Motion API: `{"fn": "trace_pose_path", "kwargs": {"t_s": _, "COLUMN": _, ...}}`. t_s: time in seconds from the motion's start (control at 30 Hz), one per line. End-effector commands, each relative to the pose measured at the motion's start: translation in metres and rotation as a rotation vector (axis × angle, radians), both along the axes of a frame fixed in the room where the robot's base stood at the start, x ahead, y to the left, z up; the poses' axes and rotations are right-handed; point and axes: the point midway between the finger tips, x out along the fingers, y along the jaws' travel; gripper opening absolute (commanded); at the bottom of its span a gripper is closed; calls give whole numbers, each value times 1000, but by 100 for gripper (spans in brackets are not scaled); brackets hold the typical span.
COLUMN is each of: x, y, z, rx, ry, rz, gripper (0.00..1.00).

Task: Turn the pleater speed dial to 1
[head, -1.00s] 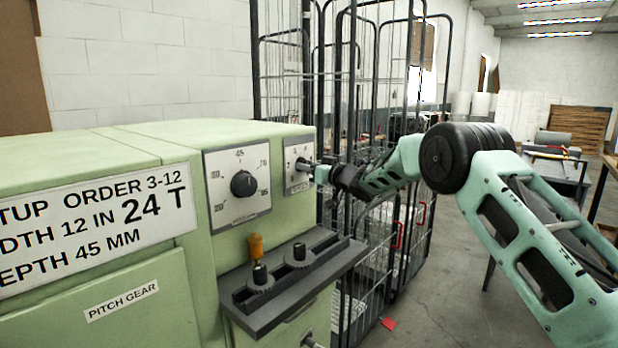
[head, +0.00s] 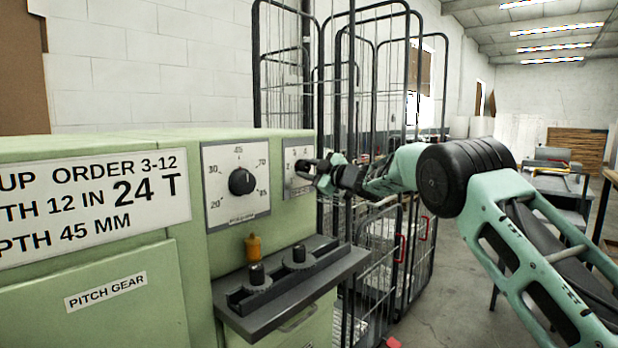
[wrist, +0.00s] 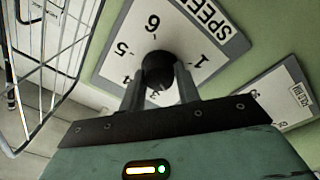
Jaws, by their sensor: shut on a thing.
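The speed dial is a dark round knob (wrist: 158,70) on a white plate marked SPEED (wrist: 135,35) in the wrist view. In the head view my gripper (head: 308,170) reaches the dial's plate (head: 297,157) on the green machine's front, covering most of the dial.
A second plate with a larger black dial (head: 241,182) is left of it. Wire cage trolleys (head: 385,240) stand close behind my gripper. Open floor (head: 445,290) lies to the right.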

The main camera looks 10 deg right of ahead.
Motion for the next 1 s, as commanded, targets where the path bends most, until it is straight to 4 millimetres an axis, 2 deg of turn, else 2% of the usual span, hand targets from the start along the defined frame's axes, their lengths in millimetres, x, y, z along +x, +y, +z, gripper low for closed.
{"fn": "trace_pose_path", "kwargs": {"t_s": 1.0, "x": 0, "y": 2, "z": 3, "rx": -757, "ry": -562, "rz": -3, "gripper": 10}}
